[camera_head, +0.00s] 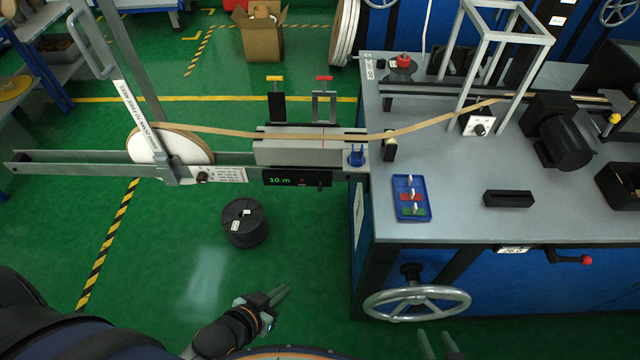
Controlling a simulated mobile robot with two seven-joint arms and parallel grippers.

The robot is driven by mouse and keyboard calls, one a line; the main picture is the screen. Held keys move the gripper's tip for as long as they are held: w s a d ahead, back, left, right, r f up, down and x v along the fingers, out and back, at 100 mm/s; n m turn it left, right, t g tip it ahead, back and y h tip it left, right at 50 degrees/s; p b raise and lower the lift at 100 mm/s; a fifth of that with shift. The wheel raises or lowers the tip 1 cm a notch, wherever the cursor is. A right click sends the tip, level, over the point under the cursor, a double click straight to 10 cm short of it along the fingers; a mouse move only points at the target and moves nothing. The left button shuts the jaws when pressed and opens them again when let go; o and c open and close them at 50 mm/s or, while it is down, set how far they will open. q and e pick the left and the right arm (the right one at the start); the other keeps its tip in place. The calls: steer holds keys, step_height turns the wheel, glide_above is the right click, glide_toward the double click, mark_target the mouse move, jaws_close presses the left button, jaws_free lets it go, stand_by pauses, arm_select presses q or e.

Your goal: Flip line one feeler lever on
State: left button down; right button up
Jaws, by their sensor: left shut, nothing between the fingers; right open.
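No part carries a readable feeler lever label, so I cannot tell which it is. A white box with a dark knob (480,125) sits at the foot of the grey frame on the bench, close to the tape. A red-tipped lever (586,260) sticks out below the bench's front edge. A yellow-topped clamp (275,95) and a red-topped clamp (324,98) stand behind the tape channel. My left gripper (278,294) is shut and empty over the floor, left of the bench. My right gripper (438,345) is open at the bottom edge, below the handwheel.
Tan tape (225,131) runs from the white reel (160,148) through the grey splice block (290,152) to the frame. A blue tray (426,214) lies at the bench's front left. A handwheel (417,290) juts from the bench front. A black spool (245,223) stands on the floor.

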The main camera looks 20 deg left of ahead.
arm_select(q)
steer(key=m+t+b, duration=0.3)
steer(key=m+b, duration=0.1)
steer(key=m, duration=0.1)
glide_toward(320, 186)
steer(key=s, duration=0.2)
steer(key=shift+d+r+m+t+h+p, duration=0.15)
steer(key=shift+r, duration=0.25)
steer(key=shift+d+r+m+t+h+p, duration=0.15)
steer(key=shift+d+r, duration=0.05)
steer(key=shift+r, duration=0.25)
steer(key=shift+w, duration=0.15)
steer(key=x, duration=1)
steer(key=shift+f+b, duration=0.1)
steer(key=shift+b, duration=0.3)
